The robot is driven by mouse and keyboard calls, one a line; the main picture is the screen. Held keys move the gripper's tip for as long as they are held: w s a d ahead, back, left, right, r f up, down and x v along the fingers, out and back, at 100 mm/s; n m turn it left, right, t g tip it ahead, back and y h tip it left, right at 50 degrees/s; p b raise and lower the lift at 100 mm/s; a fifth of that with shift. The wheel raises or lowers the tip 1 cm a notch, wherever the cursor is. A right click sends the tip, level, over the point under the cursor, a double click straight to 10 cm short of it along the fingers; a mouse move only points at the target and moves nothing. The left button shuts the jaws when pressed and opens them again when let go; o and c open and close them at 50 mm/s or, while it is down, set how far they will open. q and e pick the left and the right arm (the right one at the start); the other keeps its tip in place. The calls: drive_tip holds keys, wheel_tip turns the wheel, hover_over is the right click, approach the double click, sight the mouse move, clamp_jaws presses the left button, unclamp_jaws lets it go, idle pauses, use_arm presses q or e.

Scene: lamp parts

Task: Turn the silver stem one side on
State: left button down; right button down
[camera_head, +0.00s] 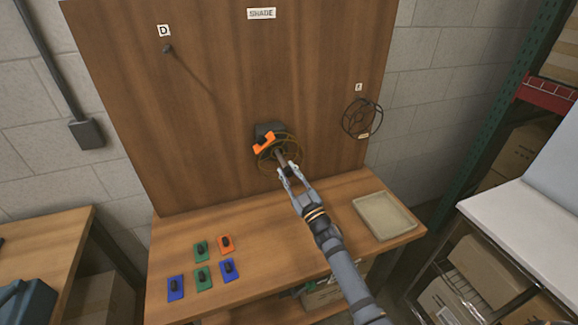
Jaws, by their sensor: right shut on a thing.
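A stem (281,157), greyish and short, sticks out from a dark wall mount (268,129) on the upright wooden board. A brownish wire ring (297,148) surrounds the stem, and an orange piece (264,143) sits at its upper left. My right gripper (289,172) is shut on the stem's near end, reaching up from the lower right. The gripper hides part of the stem, and its turn angle is too small to read. My left gripper is not in view.
A wire cage (362,118) hangs on the board at right. A knob (168,49) sits under a D label. Below, several coloured plates with black knobs (202,277) lie on the wooden bench, left of a shallow beige tray (384,216). The bench front middle is clear.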

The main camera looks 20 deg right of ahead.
drive_tip(key=shift+n+g+y+p, duration=0.5)
drive_tip(key=shift+n+p, duration=0.3)
drive_tip(key=shift+n, duration=0.6)
drive_tip(key=shift+n+g+y+p, duration=0.4)
drive_tip(key=shift+n+y+p, duration=0.3)
drive_tip(key=shift+n, duration=0.7)
drive_tip(key=c, duration=1.1)
unclamp_jaws()
drive_tip(key=v, duration=1.2)
